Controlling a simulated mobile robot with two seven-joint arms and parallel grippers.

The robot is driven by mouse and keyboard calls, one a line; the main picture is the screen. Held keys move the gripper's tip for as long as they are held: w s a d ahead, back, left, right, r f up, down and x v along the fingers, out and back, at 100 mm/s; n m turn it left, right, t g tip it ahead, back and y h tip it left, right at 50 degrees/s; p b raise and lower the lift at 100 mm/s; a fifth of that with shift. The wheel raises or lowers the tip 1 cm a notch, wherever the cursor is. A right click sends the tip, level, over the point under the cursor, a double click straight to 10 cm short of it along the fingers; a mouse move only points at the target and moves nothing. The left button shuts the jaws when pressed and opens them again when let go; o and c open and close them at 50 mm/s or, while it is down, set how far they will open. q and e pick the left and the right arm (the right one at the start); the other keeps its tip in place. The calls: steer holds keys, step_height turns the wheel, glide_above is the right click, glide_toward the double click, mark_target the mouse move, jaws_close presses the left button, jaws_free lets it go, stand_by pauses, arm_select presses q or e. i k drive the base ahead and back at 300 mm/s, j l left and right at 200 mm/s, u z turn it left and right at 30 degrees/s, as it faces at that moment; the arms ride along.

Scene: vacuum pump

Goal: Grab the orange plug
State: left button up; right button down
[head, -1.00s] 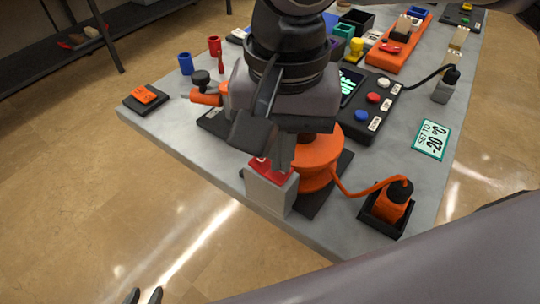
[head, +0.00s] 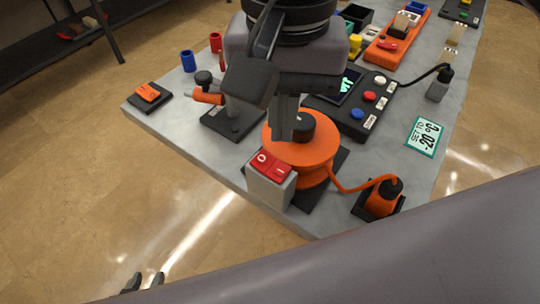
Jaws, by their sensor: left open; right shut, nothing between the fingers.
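The orange plug (head: 379,204) with a black top sits in a small black square holder (head: 360,210) near the table's front right corner. An orange cord runs from it to an orange reel-like body (head: 312,152). My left gripper (head: 144,283) is open and empty low at the bottom left, beyond the table's front edge and far from the plug. Only its fingertips show.
A grey box with a red rocker switch (head: 271,166) stands in front of the orange body. A control box (head: 353,110) with coloured buttons is behind. A "-20" card (head: 424,137) lies right. Bare tabletop surrounds the plug holder.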

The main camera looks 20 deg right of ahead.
mark_target(382, 200)
steer(key=k, duration=1)
